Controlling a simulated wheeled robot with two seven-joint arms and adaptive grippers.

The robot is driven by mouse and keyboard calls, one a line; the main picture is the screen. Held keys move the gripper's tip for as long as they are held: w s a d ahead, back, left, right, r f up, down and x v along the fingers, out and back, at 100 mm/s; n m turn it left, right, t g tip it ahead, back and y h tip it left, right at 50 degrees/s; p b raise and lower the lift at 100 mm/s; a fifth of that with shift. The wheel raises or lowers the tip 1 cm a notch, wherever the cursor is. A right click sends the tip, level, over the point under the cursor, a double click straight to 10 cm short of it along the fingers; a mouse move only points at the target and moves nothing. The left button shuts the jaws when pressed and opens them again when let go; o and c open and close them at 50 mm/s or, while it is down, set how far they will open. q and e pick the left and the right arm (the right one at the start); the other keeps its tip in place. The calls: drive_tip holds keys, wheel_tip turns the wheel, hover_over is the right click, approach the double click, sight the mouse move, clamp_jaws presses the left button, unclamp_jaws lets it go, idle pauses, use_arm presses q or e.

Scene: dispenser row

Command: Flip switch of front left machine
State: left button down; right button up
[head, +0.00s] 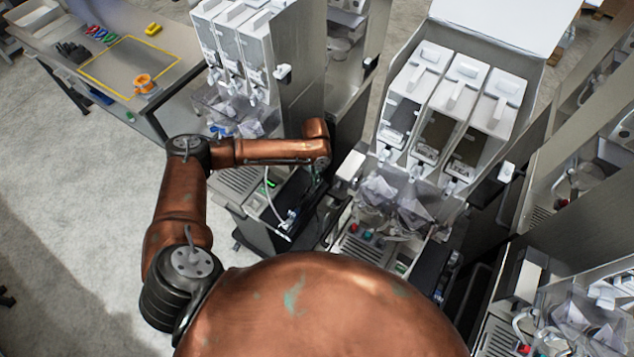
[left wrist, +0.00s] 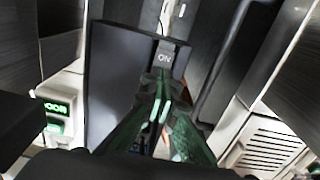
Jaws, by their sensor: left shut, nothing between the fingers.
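The left dispenser machine (head: 297,75) stands left of centre in the head view, with clear hoppers on its front. In the left wrist view a grey switch piece marked "ON" (left wrist: 165,52) sits at the top of a dark upright box (left wrist: 110,80). My left gripper (left wrist: 160,88) has its green fingers shut and empty, with the tips just below the "ON" piece; I cannot tell whether they touch it. In the head view my left wrist is between the left and middle machines, and the gripper is mostly hidden there. My right gripper is not in view.
The middle machine (head: 440,110) stands close to the right of my left wrist. A lit green display (left wrist: 57,108) is at the left in the wrist view, and a slatted tray (left wrist: 265,145) at the right. A workbench (head: 55,45) is at the far left. Floor is free at left.

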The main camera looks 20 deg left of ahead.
use_arm(q)
drive_tip(key=shift+f, duration=0.6)
drive_tip(key=shift+s, duration=0.1)
drive_tip(key=shift+r+p, duration=0.55)
drive_tip(key=shift+r, duration=0.2)
wheel_tip(320, 180, up, 6)
drive_tip(key=p, duration=0.5)
drive_tip(key=shift+f, duration=0.15)
drive_tip(key=shift+f, duration=0.1)
